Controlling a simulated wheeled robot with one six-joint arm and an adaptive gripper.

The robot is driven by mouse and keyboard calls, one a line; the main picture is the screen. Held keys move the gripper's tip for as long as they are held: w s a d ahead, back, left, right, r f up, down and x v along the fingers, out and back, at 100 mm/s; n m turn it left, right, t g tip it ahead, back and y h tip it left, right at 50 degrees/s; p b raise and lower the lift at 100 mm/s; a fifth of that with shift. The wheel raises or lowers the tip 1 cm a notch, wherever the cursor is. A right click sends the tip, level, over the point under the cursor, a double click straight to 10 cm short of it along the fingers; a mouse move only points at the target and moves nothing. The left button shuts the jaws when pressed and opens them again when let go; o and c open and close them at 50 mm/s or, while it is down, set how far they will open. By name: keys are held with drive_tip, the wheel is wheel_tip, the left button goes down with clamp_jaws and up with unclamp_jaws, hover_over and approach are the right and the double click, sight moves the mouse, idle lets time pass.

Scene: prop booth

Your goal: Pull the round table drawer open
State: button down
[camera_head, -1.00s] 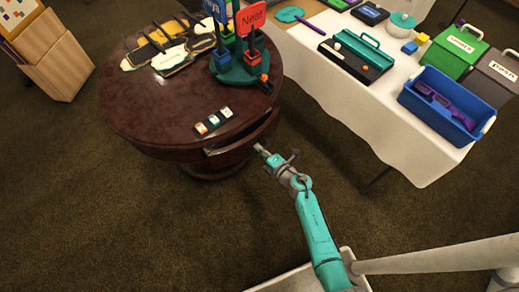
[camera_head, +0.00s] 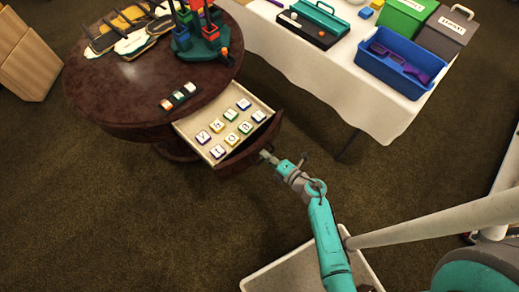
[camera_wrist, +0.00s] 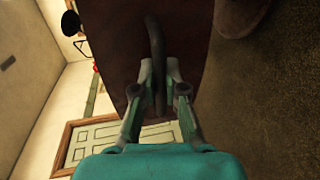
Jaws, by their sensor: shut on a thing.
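The round table (camera_head: 140,92) is dark polished wood and stands at the upper left of the head view. Its drawer (camera_head: 180,124) is pulled well out, with a pale inside holding several lettered tiles (camera_head: 231,115). The curved dark drawer front (camera_head: 256,144) faces my arm. My gripper (camera_head: 266,156) is at the drawer front. In the wrist view, my gripper (camera_wrist: 159,90) is shut on the curved drawer handle (camera_wrist: 156,45), with one finger on each side. The drawer front (camera_wrist: 112,38) fills the upper middle there.
Three small blocks (camera_head: 178,96), a coloured stand (camera_head: 197,38) and flat paddle-like items (camera_head: 125,35) are on the round table. A white-clothed table (camera_head: 300,70) with a blue bin (camera_head: 392,68) stands to the right. Carpet (camera_head: 130,220) is clear at lower left.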

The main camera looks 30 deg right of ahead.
drive_tip(key=shift+s+d, duration=0.15)
drive_tip(key=shift+s, duration=0.3)
drive_tip(key=c, duration=1.2)
unclamp_jaws()
drive_tip(key=v, duration=1.2)
